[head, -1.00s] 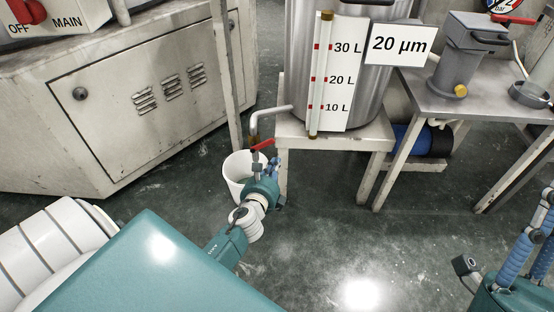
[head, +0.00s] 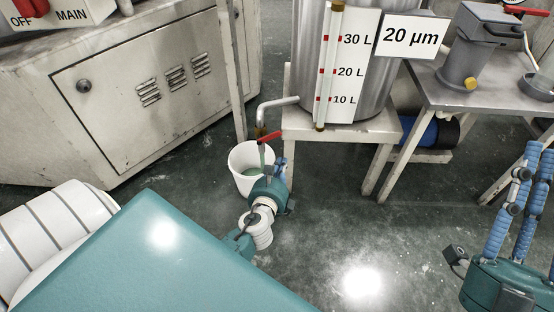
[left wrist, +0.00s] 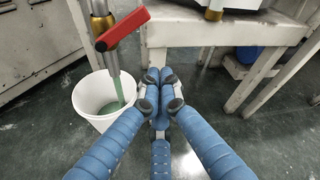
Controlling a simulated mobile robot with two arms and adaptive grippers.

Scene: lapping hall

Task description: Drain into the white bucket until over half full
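The white bucket (head: 237,177) stands on the floor under the drain spout (head: 261,131). It also shows in the left wrist view (left wrist: 88,116), where a green stream falls from the spout and green liquid lies low inside. Part of the bucket is hidden behind my left arm in the head view. The red valve lever (head: 268,136) shows large in the left wrist view (left wrist: 122,28), sticking out sideways across the spout. My left gripper (head: 279,166) is just right of the bucket, below the lever, its fingers (left wrist: 160,78) together and empty. My right gripper (head: 538,150) has its fingers apart, empty.
The steel tank (head: 305,45) with its litre scale (head: 347,75) stands on a pale stand (head: 345,133). I cannot read the gauge level. A cabinet (head: 115,125) is at left, a metal table (head: 495,95) at right. The floor in front is clear.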

